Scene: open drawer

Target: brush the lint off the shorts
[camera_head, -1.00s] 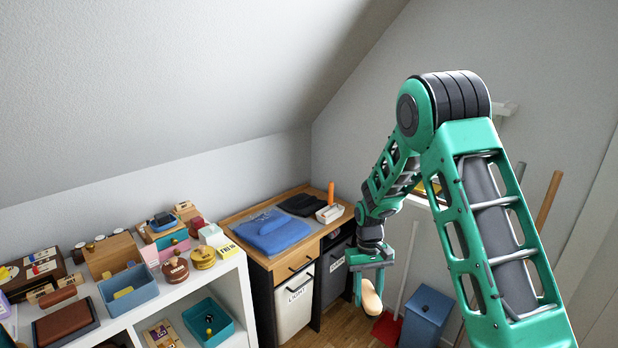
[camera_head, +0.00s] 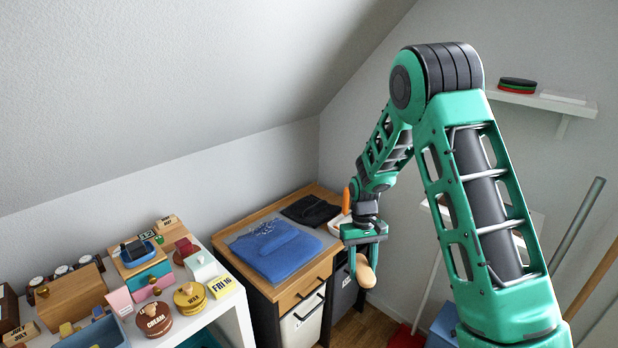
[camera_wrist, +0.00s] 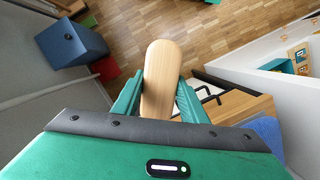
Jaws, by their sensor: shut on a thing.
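The blue shorts (camera_head: 275,252) lie folded on the wooden top of a low cabinet (camera_head: 290,291). Pale specks or lines show near their back edge, too small to make out. A corner of the shorts also shows at the right edge of the wrist view (camera_wrist: 267,130). My gripper (camera_head: 362,262) is shut on a brush with a rounded wooden back (camera_head: 366,273). The brush stands upright between the fingers in the wrist view (camera_wrist: 160,75); its bristles are hidden. My gripper hangs over the floor, right of the cabinet and apart from the shorts.
A white shelf unit (camera_head: 238,312) crowded with small items stands at left. A blue bin (camera_wrist: 70,44) stands on the wood floor. A wall shelf (camera_head: 545,102) is at upper right.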

